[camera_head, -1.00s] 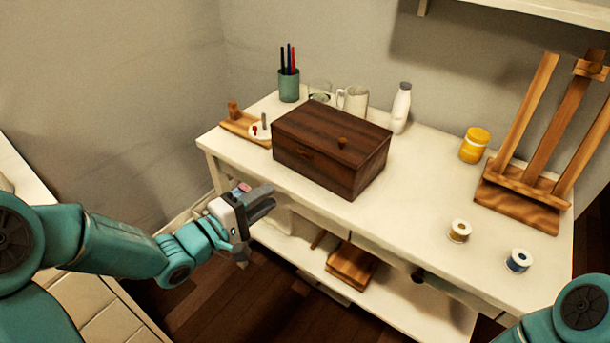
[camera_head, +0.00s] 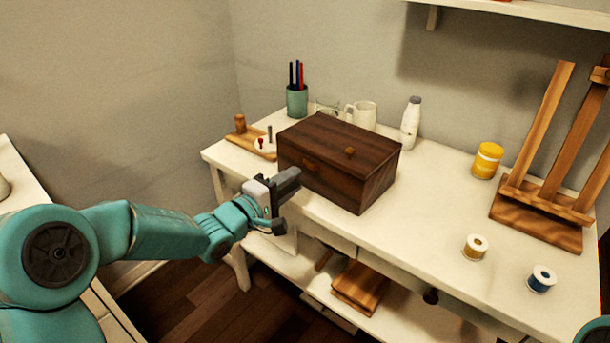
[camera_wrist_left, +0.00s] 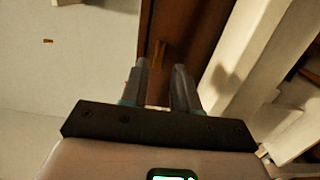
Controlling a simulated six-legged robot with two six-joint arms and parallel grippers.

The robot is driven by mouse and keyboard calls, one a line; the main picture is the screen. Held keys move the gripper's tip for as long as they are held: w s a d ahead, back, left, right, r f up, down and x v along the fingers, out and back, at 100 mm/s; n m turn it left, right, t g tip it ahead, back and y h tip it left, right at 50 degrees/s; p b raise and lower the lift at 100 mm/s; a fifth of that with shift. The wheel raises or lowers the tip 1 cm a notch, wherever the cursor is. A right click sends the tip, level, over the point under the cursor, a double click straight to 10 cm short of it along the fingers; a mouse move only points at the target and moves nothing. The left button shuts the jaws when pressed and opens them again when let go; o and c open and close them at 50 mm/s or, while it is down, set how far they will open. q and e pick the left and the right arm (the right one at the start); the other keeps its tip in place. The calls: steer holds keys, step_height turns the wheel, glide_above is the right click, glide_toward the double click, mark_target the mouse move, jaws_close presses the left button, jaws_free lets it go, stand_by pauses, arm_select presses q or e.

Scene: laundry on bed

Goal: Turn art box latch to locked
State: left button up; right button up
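The dark brown wooden art box (camera_head: 368,191) stands closed on the white desk. My left gripper (camera_head: 291,184) is just in front of the box's front face, below the small wooden piece. In the left wrist view its two fingers (camera_wrist_left: 161,80) are apart and empty, with a light brown wooden piece (camera_wrist_left: 158,58) ahead of the gap. My right gripper is out of view.
The white desk (camera_head: 425,215) has clear room right of the box. Behind the box are a pen cup (camera_head: 297,101), a mug (camera_head: 364,115) and a white bottle (camera_head: 411,123). A yellow jar (camera_head: 487,160), two spools and an easel (camera_head: 540,215) stand to the right.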

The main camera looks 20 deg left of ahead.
mark_target(309, 165)
arm_select(q)
steer(key=x, duration=0.5)
jaws_close()
